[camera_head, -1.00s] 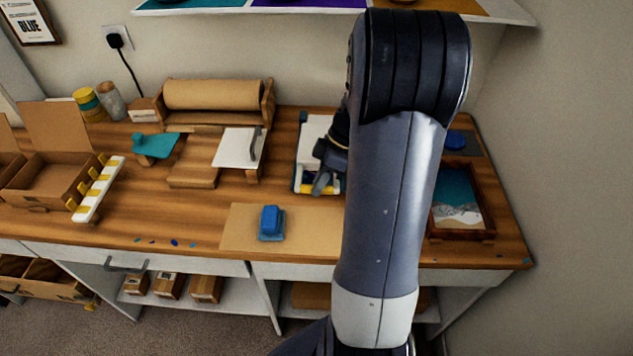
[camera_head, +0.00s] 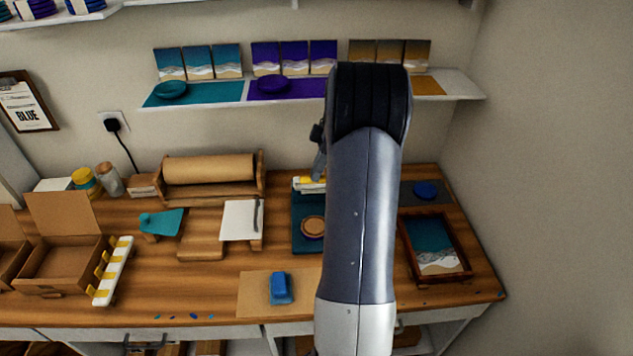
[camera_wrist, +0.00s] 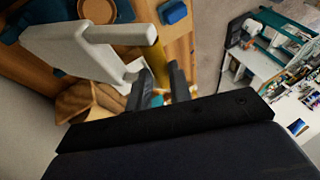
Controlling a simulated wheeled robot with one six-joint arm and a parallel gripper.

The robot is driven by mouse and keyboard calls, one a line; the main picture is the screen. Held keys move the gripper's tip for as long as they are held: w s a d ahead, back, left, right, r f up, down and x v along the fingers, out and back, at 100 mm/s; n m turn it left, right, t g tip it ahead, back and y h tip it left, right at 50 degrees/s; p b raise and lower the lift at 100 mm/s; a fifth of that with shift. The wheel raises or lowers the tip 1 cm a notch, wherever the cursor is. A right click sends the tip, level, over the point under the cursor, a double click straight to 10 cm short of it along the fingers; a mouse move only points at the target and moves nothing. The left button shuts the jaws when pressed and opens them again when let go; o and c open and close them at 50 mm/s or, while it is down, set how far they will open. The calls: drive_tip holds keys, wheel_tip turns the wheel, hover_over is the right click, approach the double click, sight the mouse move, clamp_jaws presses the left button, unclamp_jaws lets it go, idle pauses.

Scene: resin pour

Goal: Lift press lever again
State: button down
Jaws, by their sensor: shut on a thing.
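The press stands at the back of the bench, left of my arm in the head view. Its teal base (camera_head: 304,246) is uncovered, with a round wooden disc (camera_head: 312,227) on it. The press's white lever (camera_head: 302,188) is raised at the back, partly hidden by my arm. My gripper (camera_head: 318,174) is at the lever's yellow bar (camera_head: 314,180). In the wrist view, the white lever (camera_wrist: 75,48) stands large beside the fingers, and my gripper (camera_wrist: 160,78) is shut on the yellow bar (camera_wrist: 150,60). The disc (camera_wrist: 97,10) shows beyond the lever.
A blue block (camera_head: 279,288) sits on a brown mat (camera_head: 253,293) in front of the press. A framed seascape (camera_head: 434,244) and a blue disc (camera_head: 426,190) lie to the right. A white plate (camera_head: 240,220) is to the left. A shelf (camera_head: 456,85) with pictures hangs above.

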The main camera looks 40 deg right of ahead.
drive_tip(key=w+d+r+p, duration=0.2)
drive_tip(key=w+d+p, duration=0.1)
drive_tip(key=w, duration=0.3)
drive_tip(key=shift+d, duration=0.55)
drive_tip(key=shift+s, duration=0.1)
drive_tip(key=c, duration=1.7)
unclamp_jaws()
drive_tip(key=o, duration=0.3)
drive_tip(key=shift+w+d, duration=0.2)
drive_tip(key=shift+w, duration=0.15)
drive_tip(key=shift+o, duration=0.5)
drive_tip(key=shift+r, duration=0.15)
drive_tip(key=v, duration=0.7)
drive_tip(key=shift+r, duration=0.2)
